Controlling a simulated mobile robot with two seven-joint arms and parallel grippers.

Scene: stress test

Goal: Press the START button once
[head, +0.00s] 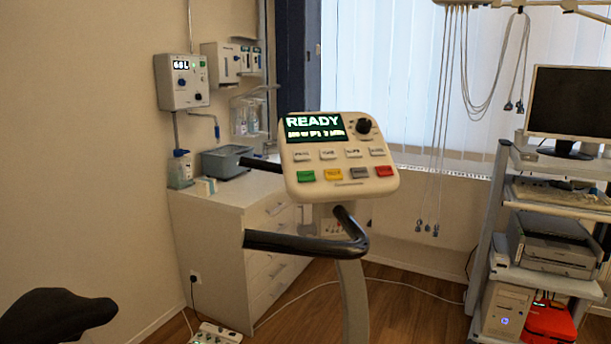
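A cream control console (340,187) stands on a post in the middle of the head view. Its screen (314,126) reads READY, with a smaller line below too blurred to read. A black knob (363,126) sits right of the screen. Below is a row of pale keys with small unreadable labels. The lowest row has a green button (306,176), a yellow button (333,174), a grey button (359,172) and a red button (384,171). I cannot read START on any of them. Neither of my grippers is in view.
Black handlebars (315,245) curve out below the console. A black saddle (55,314) is at the lower left. A white drawer cabinet (215,235) stands behind left. A cart (497,215) with monitor and printer stands right. Cables (440,130) hang behind the console.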

